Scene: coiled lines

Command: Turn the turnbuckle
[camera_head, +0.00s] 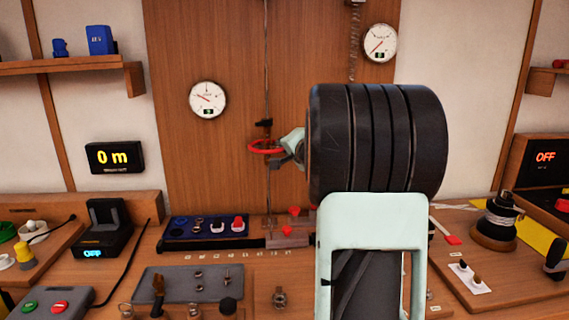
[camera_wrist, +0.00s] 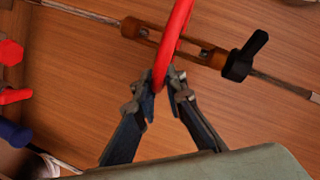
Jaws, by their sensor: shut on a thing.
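The turnbuckle hangs upright on a thin vertical line in front of the wooden panel in the head view. Its red ring (camera_head: 258,148) sticks out around it, with a black winged piece (camera_head: 264,123) just above. In the wrist view the turnbuckle's copper-brown body (camera_wrist: 207,55) lies across the top with a rod at each end, and the black winged piece (camera_wrist: 245,57) sits on its right. My gripper (camera_head: 288,150) comes from the right. In the wrist view its fingers (camera_wrist: 164,88) are shut on the red ring's (camera_wrist: 173,42) rim. My arm hides what is behind it.
A round dial (camera_head: 208,99) is left of the line, and another dial (camera_head: 380,43) is at upper right. A display (camera_head: 115,157) reads 0 m. The panel beside the ring is clear on the left.

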